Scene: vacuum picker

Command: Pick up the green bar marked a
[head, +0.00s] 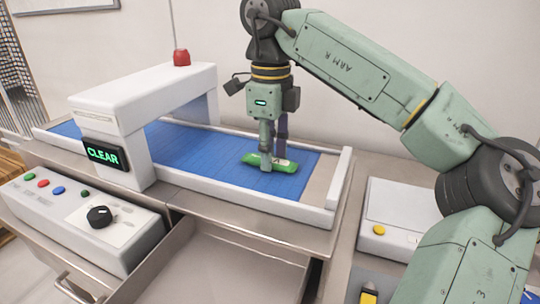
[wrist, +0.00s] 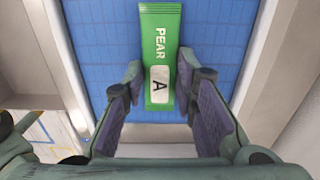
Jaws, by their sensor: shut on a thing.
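The green bar (head: 252,160) lies across my fingers near the right end of the blue conveyor belt. In the wrist view the bar (wrist: 158,35) shows the word PEAR and a white label with a black A. My gripper (head: 274,160) points straight down and is shut on the bar, one finger on each side of it. In the wrist view the fingers flank the lettered end of the bar. I cannot tell whether the bar is touching the belt or slightly above it.
The blue belt (head: 190,150) has pale side rails. A white arch (head: 140,95) with a red lamp and a green CLEAR display spans it at left. A control box (head: 85,220) with several buttons stands in front. A white box (head: 385,215) with a yellow button is at right.

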